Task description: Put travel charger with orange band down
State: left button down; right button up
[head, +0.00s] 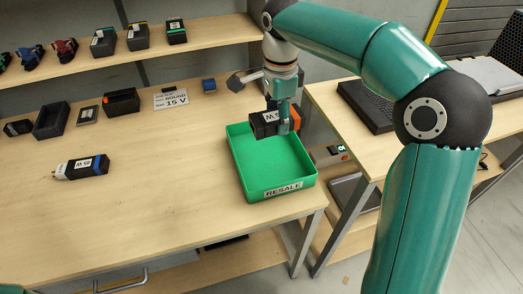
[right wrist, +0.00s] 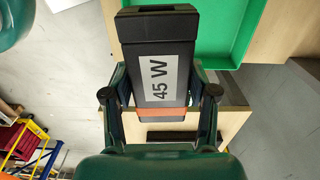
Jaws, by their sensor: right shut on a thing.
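The travel charger with the orange band (head: 265,124) is a black block with a white label. In the right wrist view the charger (right wrist: 158,60) shows "45 W" and an orange band close to the gripper. My right gripper (head: 284,122) is shut on it, with a finger on each side in the right wrist view (right wrist: 160,100). In the head view the charger appears over the green tray (head: 253,190) labelled RESALE. Its height above the tray floor is hard to tell. The tray looks empty. My left gripper is not in view.
Another charger (head: 81,167) with a white label lies on the table at left. Dark open boxes (head: 121,102) and a "ROUND 15 V" card (head: 171,99) stand at the back. A shelf (head: 80,71) with several small items is behind. The table's middle is clear.

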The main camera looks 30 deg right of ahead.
jog(key=shift+w+d+f, duration=0.1)
jog(key=shift+f, duration=0.05)
jog(key=b, duration=0.1)
send_over(275, 175)
notch_tip(275, 175, down, 14)
jog(key=shift+f, duration=2.65)
jog(key=shift+f+b, duration=0.1)
jog(key=shift+b, duration=0.3)
jog(key=o, duration=1.3)
